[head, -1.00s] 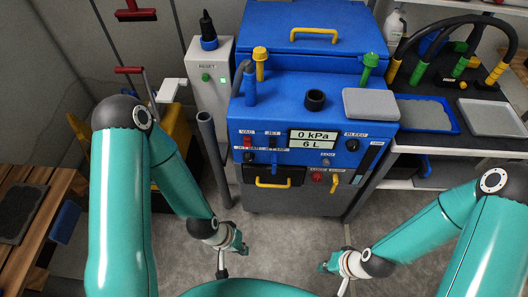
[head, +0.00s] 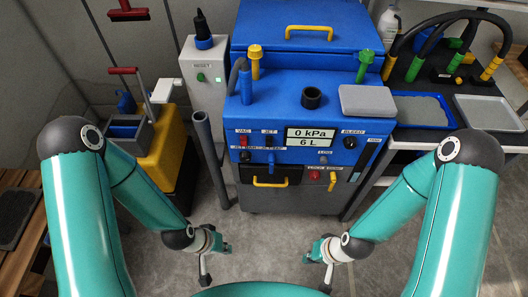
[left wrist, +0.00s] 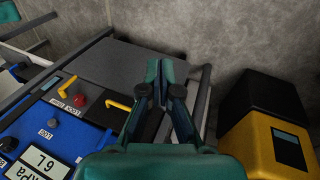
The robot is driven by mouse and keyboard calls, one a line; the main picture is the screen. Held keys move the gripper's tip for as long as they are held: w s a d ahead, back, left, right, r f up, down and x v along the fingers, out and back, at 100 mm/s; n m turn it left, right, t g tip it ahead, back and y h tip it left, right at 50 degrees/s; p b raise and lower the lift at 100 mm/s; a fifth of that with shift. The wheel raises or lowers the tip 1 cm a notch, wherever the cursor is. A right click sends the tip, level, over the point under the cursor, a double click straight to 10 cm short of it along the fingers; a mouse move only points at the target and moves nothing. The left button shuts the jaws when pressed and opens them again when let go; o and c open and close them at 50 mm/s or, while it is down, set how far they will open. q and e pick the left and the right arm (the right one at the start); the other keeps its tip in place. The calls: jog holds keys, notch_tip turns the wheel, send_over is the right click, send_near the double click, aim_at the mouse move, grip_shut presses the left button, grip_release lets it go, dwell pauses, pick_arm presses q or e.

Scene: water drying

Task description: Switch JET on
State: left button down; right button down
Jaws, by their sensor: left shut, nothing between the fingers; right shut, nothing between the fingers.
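The blue machine (head: 350,152) stands ahead of me. On its front panel, the JET label (head: 269,131) has a small dark switch (head: 270,142) under it; its position is too small to tell. The red VAC switch (head: 243,141) is just left of it. The display (head: 310,135) reads 0 kPa and 6 L. My left gripper (head: 226,248) is shut and empty, low in front of the machine and well apart from the panel. It also shows shut in the left wrist view (left wrist: 165,68). My right gripper (head: 308,256) is shut and empty, also low and apart from the machine.
A yellow cart (head: 168,150) stands left, beside a grey RESET box (head: 204,80) with a lit green button. A yellow drawer handle (head: 270,183) and a red knob (head: 314,175) sit low on the machine. A table with trays (head: 487,112) is right. The floor between is clear.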

aim_at(269, 141)
pick_arm(q)
jog(key=w+r+m+t+h+b, duration=0.2)
jog(key=w+m+t+b, duration=0.5)
jog(key=w+m+b, duration=0.55)
jog(key=w+d+r+m+t+h+b, duration=0.1)
jog(key=w+r+m+h+b, duration=0.1)
jog(key=r+m, duration=0.4)
jog(key=w+d+r+m+t+h+b, duration=0.1)
jog(key=d+r+m+t+h+b, duration=0.1)
jog(key=r+m+b, duration=0.3)
jog(key=m+h+b, duration=0.1)
jog(key=m, duration=0.2)
jog(key=shift+w+d+r+h, duration=0.15)
jog(key=shift+w+r+h, duration=0.2)
jog(key=shift+r+h, duration=0.05)
jog(key=x, duration=0.4)
jog(key=w+a+x, duration=0.1)
jog(key=x, duration=0.3)
jog(key=w+a+x, duration=0.1)
jog(key=x, duration=0.3)
jog(key=shift+w+d+f, duration=0.2)
jog(key=shift+w+f, duration=0.1)
jog(key=shift+w, duration=0.05)
